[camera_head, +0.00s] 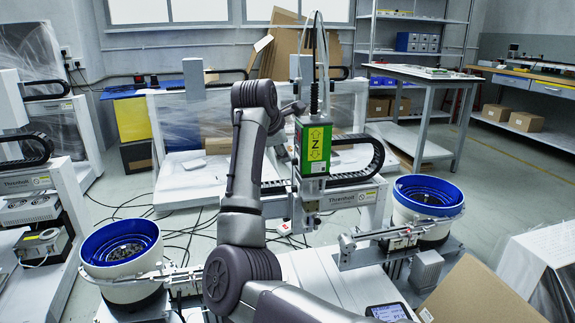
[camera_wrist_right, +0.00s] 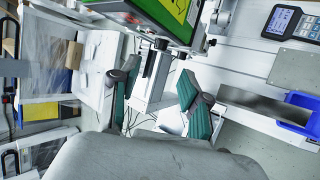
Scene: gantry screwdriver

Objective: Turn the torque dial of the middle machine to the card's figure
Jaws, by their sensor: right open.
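The middle machine is a white gantry with a green screwdriver head (camera_head: 314,146) that carries a yellow Z label. The head also shows at the top of the right wrist view (camera_wrist_right: 168,16). I cannot make out the torque dial or the card's figure in either view. My right arm rises in front of the machine, and its gripper is mostly hidden in the head view. In the right wrist view my right gripper (camera_wrist_right: 157,100) is open, its two green-padded fingers apart with nothing between them, below the green head. My left gripper is not in view.
Blue-lined bowl feeders stand left (camera_head: 122,248) and right (camera_head: 428,198) of the machine. A keypad unit with a display (camera_head: 389,312) is at the front and shows in the wrist view (camera_wrist_right: 290,22). A cardboard sheet (camera_head: 482,295) is at front right. Cables lie on the floor behind.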

